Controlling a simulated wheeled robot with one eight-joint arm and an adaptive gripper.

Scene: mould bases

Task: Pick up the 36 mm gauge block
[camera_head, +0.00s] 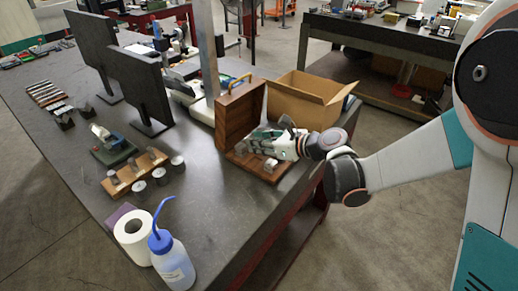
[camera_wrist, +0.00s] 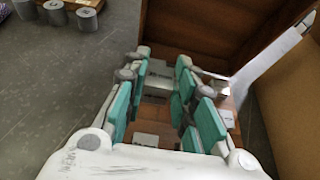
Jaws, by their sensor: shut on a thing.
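An open wooden case (camera_head: 240,112) stands at the right side of the dark table, its lid upright. Metal gauge blocks sit in its base, one of them (camera_head: 270,165) near the front edge. My gripper (camera_head: 256,143) reaches in from the right, low over the base. In the wrist view my gripper (camera_wrist: 162,68) has its green-padded fingers shut on a metal gauge block (camera_wrist: 158,70), in front of the lid. Another gauge block (camera_wrist: 147,139) shows below, between the fingers. Size marks are not legible. I cannot tell whether the held block touches the base.
An open cardboard box (camera_head: 305,98) stands close behind and right of the case. A wooden rack (camera_head: 135,172) with metal cylinders, a paper roll (camera_head: 133,235) and a blue-capped bottle (camera_head: 172,262) are at the left front. The table between them and the case is clear.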

